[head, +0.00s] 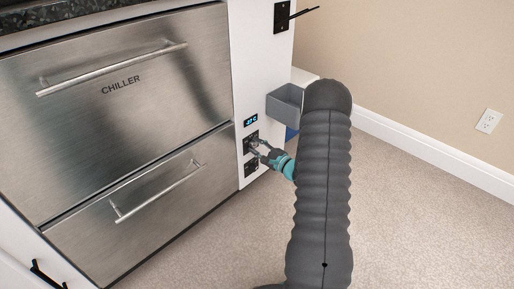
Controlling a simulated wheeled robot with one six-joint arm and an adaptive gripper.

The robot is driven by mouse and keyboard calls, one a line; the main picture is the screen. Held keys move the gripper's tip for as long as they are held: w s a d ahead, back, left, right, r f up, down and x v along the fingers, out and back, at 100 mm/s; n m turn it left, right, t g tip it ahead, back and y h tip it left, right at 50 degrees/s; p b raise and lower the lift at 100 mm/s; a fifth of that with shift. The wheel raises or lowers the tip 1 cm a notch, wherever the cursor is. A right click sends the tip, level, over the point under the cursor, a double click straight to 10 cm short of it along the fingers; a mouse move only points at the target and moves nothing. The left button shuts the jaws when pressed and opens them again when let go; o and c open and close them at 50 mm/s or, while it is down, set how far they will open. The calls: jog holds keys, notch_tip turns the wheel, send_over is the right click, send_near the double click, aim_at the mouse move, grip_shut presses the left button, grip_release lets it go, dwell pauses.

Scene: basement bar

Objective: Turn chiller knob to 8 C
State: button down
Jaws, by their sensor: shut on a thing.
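The stainless chiller (121,100) with two drawers stands at the left, marked CHILLER. On the white panel beside it is a small display (250,121) with blue digits ending in C; the number is too small to read surely. Below the display is a black knob plate (249,136). My gripper (255,147) reaches in from the right and is shut on the chiller knob at this plate. The fingers hide the knob, so its pointer cannot be seen. A second black plate (251,168) sits just below the gripper.
Higher on the panel is a black plate with a protruding lever (305,12). A grey open bin (286,105) juts out right of the panel, close to my arm. Drawer handles (112,70) stick out at the left. The carpet (420,220) at right is clear.

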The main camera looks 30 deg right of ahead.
jog(key=c, duration=0.8)
grip_release()
jog(key=shift+o, duration=0.2)
jog(key=v, duration=1.2)
